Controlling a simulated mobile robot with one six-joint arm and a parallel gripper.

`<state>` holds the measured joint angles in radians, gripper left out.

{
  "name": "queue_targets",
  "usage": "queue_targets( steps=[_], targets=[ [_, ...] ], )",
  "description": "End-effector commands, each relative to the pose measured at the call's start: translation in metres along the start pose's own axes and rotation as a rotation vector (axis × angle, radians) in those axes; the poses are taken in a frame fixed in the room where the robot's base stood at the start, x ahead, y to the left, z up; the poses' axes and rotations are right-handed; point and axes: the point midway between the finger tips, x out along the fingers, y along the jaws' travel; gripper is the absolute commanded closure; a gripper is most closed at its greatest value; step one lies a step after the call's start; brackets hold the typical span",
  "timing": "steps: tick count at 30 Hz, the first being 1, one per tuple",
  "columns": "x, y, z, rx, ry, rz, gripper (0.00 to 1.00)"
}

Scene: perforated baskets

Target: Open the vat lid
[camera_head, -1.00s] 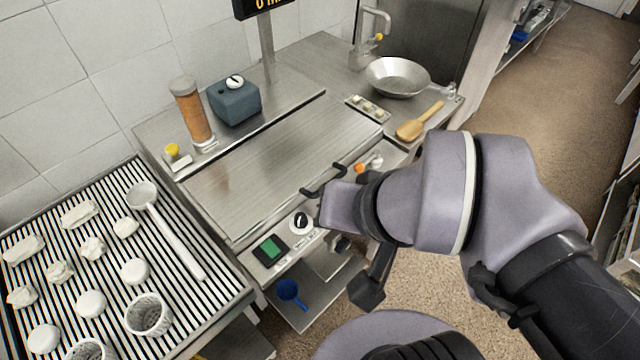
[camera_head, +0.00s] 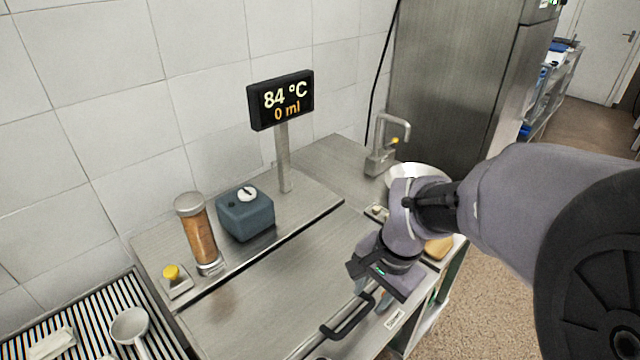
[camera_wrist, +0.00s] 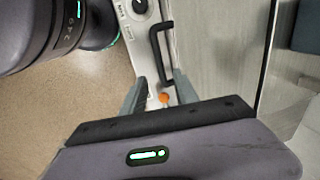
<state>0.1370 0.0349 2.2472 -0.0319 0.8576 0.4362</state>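The vat lid (camera_head: 265,300) is a flat brushed steel panel lying shut in the counter. Its black bar handle (camera_head: 348,318) is on the front edge. In the wrist view the handle (camera_wrist: 156,55) runs along the edge of the lid (camera_wrist: 215,50). My gripper (camera_head: 374,293) is above the front edge near the handle's right end. In the wrist view my gripper (camera_wrist: 160,94) has its two fingers spread, with nothing held between them. The handle appears just beyond the fingertips; I cannot tell whether they touch it.
A display (camera_head: 281,100) reading 84 °C and 0 ml stands on a post behind the lid. A blue-grey box (camera_head: 246,213) and an orange-brown cylinder (camera_head: 200,236) stand on the rear ledge. A tap (camera_head: 385,145) is at back right. An orange knob (camera_wrist: 164,98) shows below the handle.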

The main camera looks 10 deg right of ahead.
Motion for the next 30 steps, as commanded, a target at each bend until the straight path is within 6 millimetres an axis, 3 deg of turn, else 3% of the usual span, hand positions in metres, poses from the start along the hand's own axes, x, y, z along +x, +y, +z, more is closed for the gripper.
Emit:
queue_targets(
  steps=[1, 3, 9, 20, 25, 30],
  targets=[
    [0.021, 0.002, 0.001, 0.000, -0.002, 0.002, 0.64],
    [0.040, 0.002, 0.001, 0.000, -0.002, 0.002, 0.64],
    [0.073, 0.001, 0.000, -0.001, 0.000, 0.000, 0.64],
    [0.078, 0.000, 0.000, 0.000, 0.001, -0.001, 0.64],
    [0.078, 0.000, 0.000, -0.001, 0.001, -0.001, 0.97],
    [0.078, 0.000, 0.000, -0.001, 0.001, -0.001, 1.00]
  ],
)
